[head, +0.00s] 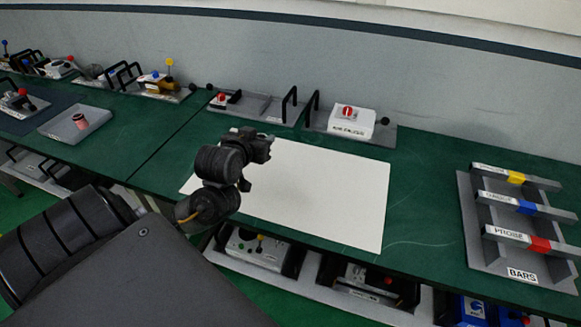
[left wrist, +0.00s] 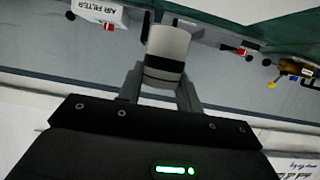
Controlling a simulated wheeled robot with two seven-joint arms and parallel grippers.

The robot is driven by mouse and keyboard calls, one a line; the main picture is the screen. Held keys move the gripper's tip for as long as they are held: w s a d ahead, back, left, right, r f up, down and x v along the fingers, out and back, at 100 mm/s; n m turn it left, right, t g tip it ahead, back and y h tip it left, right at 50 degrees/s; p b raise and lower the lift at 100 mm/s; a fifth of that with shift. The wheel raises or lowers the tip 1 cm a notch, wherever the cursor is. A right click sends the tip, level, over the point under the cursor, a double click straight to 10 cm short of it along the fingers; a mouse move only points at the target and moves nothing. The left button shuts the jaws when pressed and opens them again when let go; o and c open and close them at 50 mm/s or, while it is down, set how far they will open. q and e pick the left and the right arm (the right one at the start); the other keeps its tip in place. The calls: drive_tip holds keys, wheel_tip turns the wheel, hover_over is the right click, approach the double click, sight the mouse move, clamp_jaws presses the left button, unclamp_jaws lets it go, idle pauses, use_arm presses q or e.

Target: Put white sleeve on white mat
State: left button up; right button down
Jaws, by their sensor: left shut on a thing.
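The white mat (head: 320,200) lies flat on the green table in the middle of the head view. My left gripper (head: 264,146) is above the mat's far left part. In the left wrist view, my left gripper (left wrist: 161,92) is shut on the white sleeve (left wrist: 168,45), a short pale cylinder with a dark band. The sleeve sits between the two fingers. In the head view the sleeve is hidden behind the gripper, so its height above the mat cannot be told. My right gripper is not in view.
A white air filter box (head: 352,122) with a red knob stands behind the mat. A rack of bars (head: 477,240) stands at the right. A grey plate (head: 62,125) with a pink cylinder (head: 80,121) is at the left. The mat's middle and right are bare.

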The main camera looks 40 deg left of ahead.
use_arm(q)
drive_tip(key=shift+w+d+f, duration=0.15)
drive_tip(key=shift+f, duration=0.15)
drive_tip(key=shift+w+d, duration=0.2)
drive_tip(key=shift+w+d+f, duration=0.7)
drive_tip(key=shift+w+f, duration=0.1)
drive_tip(key=shift+f, duration=0.3)
drive_tip(key=shift+w+d+f, duration=0.75)
drive_tip(key=shift+f, duration=0.3)
drive_tip(key=shift+w+d+f, duration=0.7)
drive_tip(key=shift+w+f, duration=0.1)
drive_tip(key=shift+f, duration=0.3)
wheel_tip(320, 180, down, 3)
drive_tip(key=shift+w+d+r, duration=0.15)
drive_tip(key=shift+r, duration=0.05)
drive_tip(key=shift+f, duration=0.5)
